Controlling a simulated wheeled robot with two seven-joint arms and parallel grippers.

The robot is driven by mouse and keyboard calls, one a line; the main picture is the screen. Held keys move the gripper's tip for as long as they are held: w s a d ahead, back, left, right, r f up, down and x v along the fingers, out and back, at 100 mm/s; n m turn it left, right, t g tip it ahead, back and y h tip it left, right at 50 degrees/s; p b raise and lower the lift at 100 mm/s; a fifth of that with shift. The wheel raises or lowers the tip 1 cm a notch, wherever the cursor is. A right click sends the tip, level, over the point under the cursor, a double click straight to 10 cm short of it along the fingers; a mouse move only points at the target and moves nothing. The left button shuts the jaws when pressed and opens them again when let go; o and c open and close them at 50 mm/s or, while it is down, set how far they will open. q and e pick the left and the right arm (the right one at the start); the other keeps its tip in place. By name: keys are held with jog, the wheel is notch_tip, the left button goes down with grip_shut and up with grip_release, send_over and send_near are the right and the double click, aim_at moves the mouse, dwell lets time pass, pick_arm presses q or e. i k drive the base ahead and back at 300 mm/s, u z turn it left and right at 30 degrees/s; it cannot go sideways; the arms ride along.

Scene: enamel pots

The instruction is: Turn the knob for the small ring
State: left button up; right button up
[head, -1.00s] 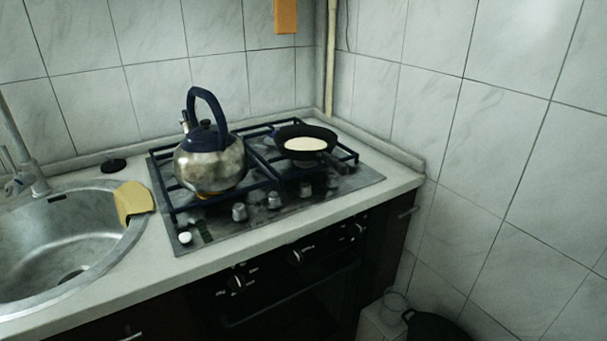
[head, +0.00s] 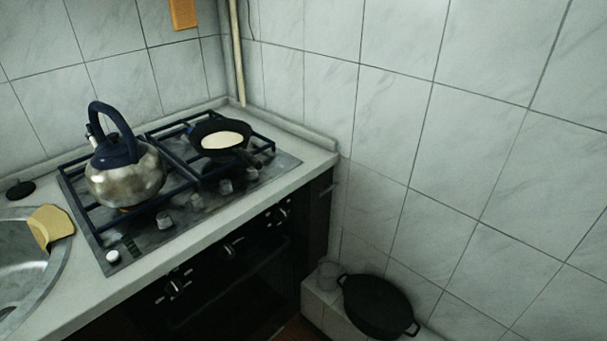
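The gas hob (head: 147,236) is set in the counter at the left. Several silver knobs stand along its front part, among them one knob (head: 164,220) in front of the kettle and another knob (head: 225,187) nearer the pan. A steel kettle (head: 125,182) with a dark blue handle stands on the left grate. A small black pan (head: 206,130) with pale contents sits on the right grate. The rings under the kettle and pan are mostly hidden, so I cannot tell which is the small one. Neither of my grippers is in view.
The oven front (head: 225,290) below the counter has several knobs. A steel sink (head: 20,262) with a yellow cloth (head: 52,222) on its rim is at the left. A black pot (head: 377,306) and a clear jar (head: 329,274) stand low at the right. Tiled walls close the corner.

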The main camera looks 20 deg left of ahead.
aim_at(225, 190)
jog(key=z, duration=0.25)
jog(key=i, duration=1)
jog(key=u, duration=2.35)
